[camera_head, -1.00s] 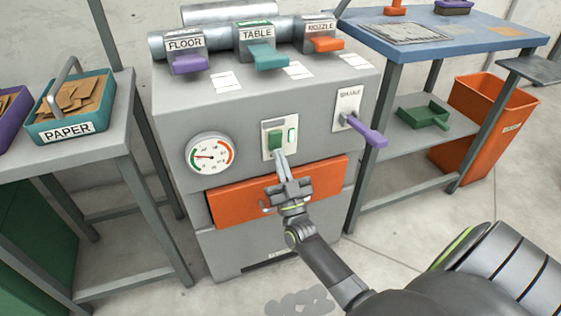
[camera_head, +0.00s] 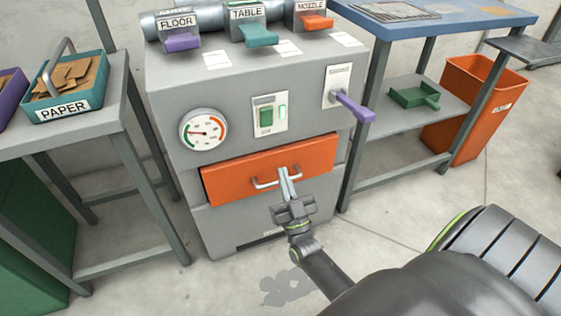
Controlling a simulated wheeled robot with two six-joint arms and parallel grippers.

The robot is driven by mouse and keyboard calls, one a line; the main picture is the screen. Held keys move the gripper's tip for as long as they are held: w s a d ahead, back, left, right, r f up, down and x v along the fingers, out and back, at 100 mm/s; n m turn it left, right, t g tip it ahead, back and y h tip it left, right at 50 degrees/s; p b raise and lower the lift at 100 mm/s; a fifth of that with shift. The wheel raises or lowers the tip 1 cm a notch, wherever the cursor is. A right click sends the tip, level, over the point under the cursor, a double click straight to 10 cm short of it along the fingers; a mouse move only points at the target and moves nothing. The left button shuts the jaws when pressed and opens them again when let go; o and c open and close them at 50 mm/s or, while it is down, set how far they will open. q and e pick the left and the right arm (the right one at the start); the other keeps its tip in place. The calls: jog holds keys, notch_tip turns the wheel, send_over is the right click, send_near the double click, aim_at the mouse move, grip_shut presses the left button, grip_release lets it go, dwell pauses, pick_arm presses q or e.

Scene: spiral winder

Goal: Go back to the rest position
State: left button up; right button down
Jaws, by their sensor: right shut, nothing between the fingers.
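My right gripper (camera_head: 286,174) is shut with nothing between its fingers. It is in front of the orange drawer (camera_head: 222,183) of the grey machine (camera_head: 190,80), and its fingertips overlap the right part of the drawer's metal handle (camera_head: 263,184) in the picture. I cannot tell whether they touch it. Above the drawer, a green rocker switch (camera_head: 265,117) sits on a white plate, with a pale green light (camera_head: 283,111) beside it. My left gripper is not in view.
A purple lever (camera_head: 354,106) sticks out at the machine's right. A round gauge (camera_head: 204,132) is at its left. Purple, teal and orange levers line the top. A side table with a PAPER basket (camera_head: 64,112) stands left, a blue-topped bench (camera_head: 430,38) and an orange bin (camera_head: 470,115) right.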

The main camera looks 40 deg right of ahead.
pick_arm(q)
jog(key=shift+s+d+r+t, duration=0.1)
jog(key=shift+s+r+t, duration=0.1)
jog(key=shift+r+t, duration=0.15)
pick_arm(e)
jog(key=shift+v, duration=0.95)
jog(key=shift+w, duration=0.15)
